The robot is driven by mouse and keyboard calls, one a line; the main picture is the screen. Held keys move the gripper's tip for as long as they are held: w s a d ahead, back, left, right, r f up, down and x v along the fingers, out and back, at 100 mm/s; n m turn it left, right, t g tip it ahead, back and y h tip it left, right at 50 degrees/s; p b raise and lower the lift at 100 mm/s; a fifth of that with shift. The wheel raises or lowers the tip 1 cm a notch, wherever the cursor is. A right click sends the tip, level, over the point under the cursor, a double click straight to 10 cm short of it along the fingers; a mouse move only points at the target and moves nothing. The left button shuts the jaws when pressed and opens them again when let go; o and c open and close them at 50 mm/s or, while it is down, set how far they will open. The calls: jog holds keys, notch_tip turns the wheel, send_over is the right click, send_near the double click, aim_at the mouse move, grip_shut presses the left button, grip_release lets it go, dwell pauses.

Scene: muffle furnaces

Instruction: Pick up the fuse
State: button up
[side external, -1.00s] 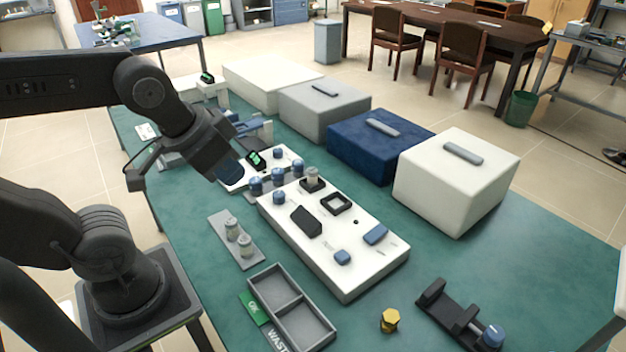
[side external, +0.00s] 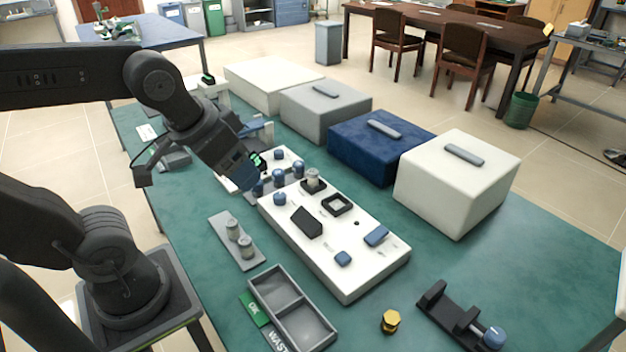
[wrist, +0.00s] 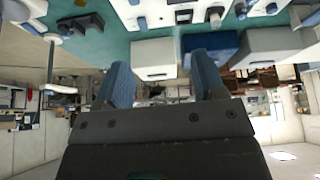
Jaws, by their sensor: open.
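Two short grey-and-cream cylinders, which look like fuses, stand upright on a grey plate (side external: 222,227) left of the white panel: one farther back (side external: 232,230), one nearer (side external: 245,247). A similar cylinder (side external: 312,178) stands upright in a black square socket on the white panel (side external: 345,285). I cannot tell which one is the task's fuse. My gripper (side external: 243,176) is above the panel's far left end, near its blue knobs, apart from all three cylinders. In the wrist view, its blue fingers (wrist: 160,75) are wide apart with nothing between them.
An empty square black socket (side external: 336,204) and a black block (side external: 306,222) are on the panel. A two-compartment grey tray (side external: 292,308), a yellow nut-like piece (side external: 390,320) and a black cradle (side external: 448,310) lie in front. Large boxes, including a blue one (side external: 375,150), line the back.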

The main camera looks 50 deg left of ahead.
jog(key=w+a+r+n+g, duration=0.1)
jog(key=w+a+r+n, duration=0.2)
jog(key=w, duration=0.5)
jog(key=n+g, duration=0.4)
jog(key=n, duration=1)
send_over(313, 171)
notch_tip(313, 171, down, 14)
jog(key=r, duration=0.1)
jog(key=f, duration=0.8)
jog(key=shift+a+f, duration=0.2)
jog(key=shift+f, duration=0.2)
jog(key=shift+d+f, duration=0.15)
jog(key=shift+f, duration=1.2)
jog(key=shift+d+f, duration=0.15)
jog(key=shift+f, duration=1.15)
jog(key=shift+c, duration=0.2)
jog(key=c, duration=1)
jog(key=shift+r, duration=0.1)
jog(key=shift+c, duration=0.2)
